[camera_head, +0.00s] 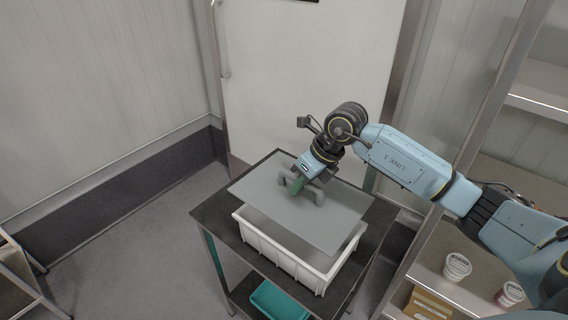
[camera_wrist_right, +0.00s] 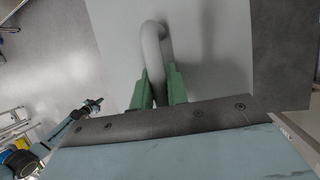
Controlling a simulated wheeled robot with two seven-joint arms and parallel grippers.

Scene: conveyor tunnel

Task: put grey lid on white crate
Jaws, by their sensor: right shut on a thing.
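The grey lid (camera_head: 262,193) is a flat sheet with a grey arched handle (camera_head: 318,192) on top. My right gripper (camera_head: 297,185) is shut on this handle; in the right wrist view its green fingers (camera_wrist_right: 158,88) close on the handle's bar (camera_wrist_right: 152,45). The white crate (camera_head: 285,262) stands on a dark table under the lid. The lid covers much of its opening but looks shifted toward the back left. I cannot tell whether it touches the rim. My left gripper (camera_wrist_right: 94,104) shows small in the right wrist view, its jaws too small to judge.
The dark table (camera_head: 212,215) has a lower shelf with a teal bin (camera_head: 278,302). A shelf rack on the right holds a white tub (camera_head: 457,267), another tub (camera_head: 509,294) and a cardboard box (camera_head: 428,304). A pale door stands behind; the floor at left is clear.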

